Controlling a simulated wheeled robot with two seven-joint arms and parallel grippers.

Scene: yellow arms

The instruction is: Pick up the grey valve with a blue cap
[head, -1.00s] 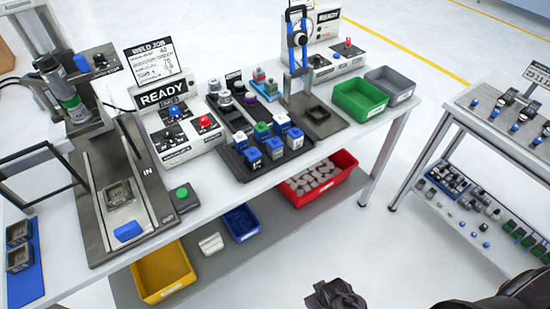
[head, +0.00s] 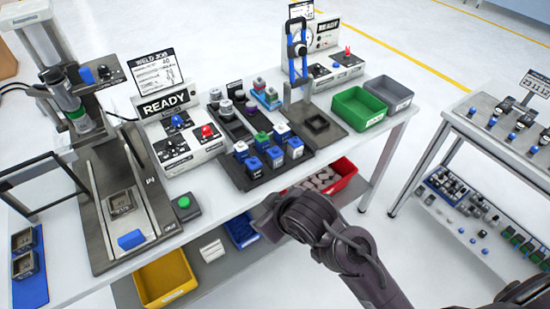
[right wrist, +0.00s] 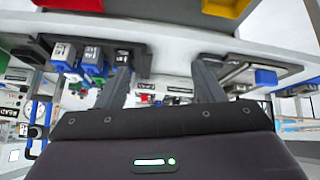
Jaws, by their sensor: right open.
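A black tray (head: 262,176) on the bench holds several blocks with blue bodies and white, black or purple tops, such as the blue block (head: 240,152). Grey round parts (head: 226,107) stand behind it. I cannot tell which piece is the grey valve with a blue cap; small blue-topped grey parts (head: 500,108) also stand on the right bench. My right gripper (right wrist: 162,70) is open and empty. In the right wrist view, blue and dark blocks (right wrist: 92,60) are left of and near its left finger. My right arm (head: 310,218) is in front of the bench. My left gripper is not seen.
A green bin (head: 358,110) and a grey bin (head: 390,94) stand at the bench's right end. A red bin (head: 340,180) and a yellow bin (head: 165,280) sit on the lower shelf. A press (head: 65,95) stands at left. A blue-handled clamp (head: 297,48) rises behind the tray.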

